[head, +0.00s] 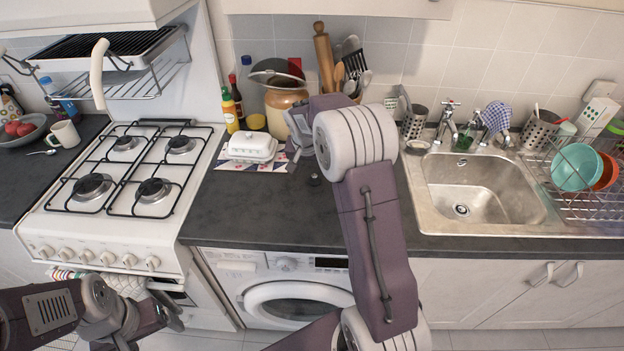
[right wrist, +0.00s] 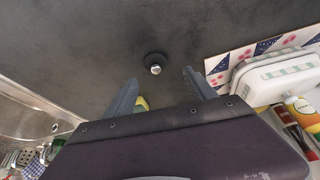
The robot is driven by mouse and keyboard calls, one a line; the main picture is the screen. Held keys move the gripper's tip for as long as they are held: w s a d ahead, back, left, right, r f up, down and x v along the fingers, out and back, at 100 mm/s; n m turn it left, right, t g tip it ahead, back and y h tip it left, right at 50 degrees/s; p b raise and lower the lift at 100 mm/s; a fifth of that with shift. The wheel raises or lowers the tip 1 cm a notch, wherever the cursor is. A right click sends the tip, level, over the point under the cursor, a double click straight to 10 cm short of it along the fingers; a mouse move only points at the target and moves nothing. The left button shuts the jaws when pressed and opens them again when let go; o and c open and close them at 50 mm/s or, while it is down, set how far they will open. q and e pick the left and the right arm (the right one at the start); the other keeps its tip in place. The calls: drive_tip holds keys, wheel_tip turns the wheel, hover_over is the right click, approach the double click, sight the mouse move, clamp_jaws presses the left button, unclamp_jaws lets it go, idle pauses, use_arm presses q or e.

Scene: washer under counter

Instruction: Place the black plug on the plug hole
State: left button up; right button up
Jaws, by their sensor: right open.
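The black plug (head: 314,180) is a small dark disc with a shiny knob, lying on the dark worktop in front of the butter dish. In the right wrist view the plug (right wrist: 154,63) lies just beyond and between my fingertips. My right gripper (head: 292,150) is open and empty near the butter dish; its fingers also show in the right wrist view (right wrist: 160,85). My arm hides part of it in the head view. The plug hole (head: 461,210) is uncovered in the bottom of the steel sink (head: 490,190). My left gripper (head: 172,312) is low at the left, its jaws unclear.
A white butter dish (head: 252,147) stands on a patterned mat (head: 232,165); both are close to my right gripper. A gas hob (head: 135,165) is at left. A tap (head: 445,120) and dish rack (head: 590,205) border the sink.

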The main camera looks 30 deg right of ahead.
sight(314, 176)
drive_tip(key=shift+a+f, duration=0.1)
drive_tip(key=x, duration=0.5)
drive_tip(key=shift+s+d, duration=0.35)
drive_tip(key=shift+s, duration=0.05)
drive_tip(key=shift+w+f, duration=0.1)
drive_tip(key=shift+f, duration=0.05)
drive_tip(key=shift+a, duration=0.15)
drive_tip(key=shift+c, duration=0.7)
clamp_jaws()
drive_tip(key=shift+r, duration=0.2)
